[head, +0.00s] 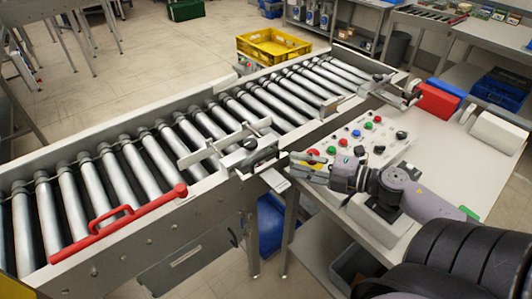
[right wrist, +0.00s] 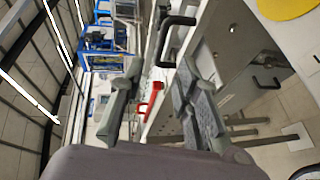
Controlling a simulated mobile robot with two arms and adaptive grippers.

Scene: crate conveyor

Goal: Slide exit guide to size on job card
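A metal side guide (head: 212,148) with a flat plate and a dark clamp knob (head: 250,144) is mounted on the near rail of the roller conveyor (head: 160,160), its plate reaching over the rollers. I cannot tell from a label whether it is the exit guide. A small white card (head: 275,180) sits at the rail just below the clamp; its print is too small to read. My right gripper (head: 297,168) points left towards the clamp, apart from it. In the right wrist view its two fingers (right wrist: 158,105) are spread with nothing between them. My left gripper is not in view.
A control panel (head: 350,135) with coloured buttons lies just behind my right gripper on the white table (head: 450,150). A red bar (head: 120,222) lies along the near rail. A yellow crate (head: 272,47) stands beyond the conveyor. A red box (head: 437,101) is at the table's back.

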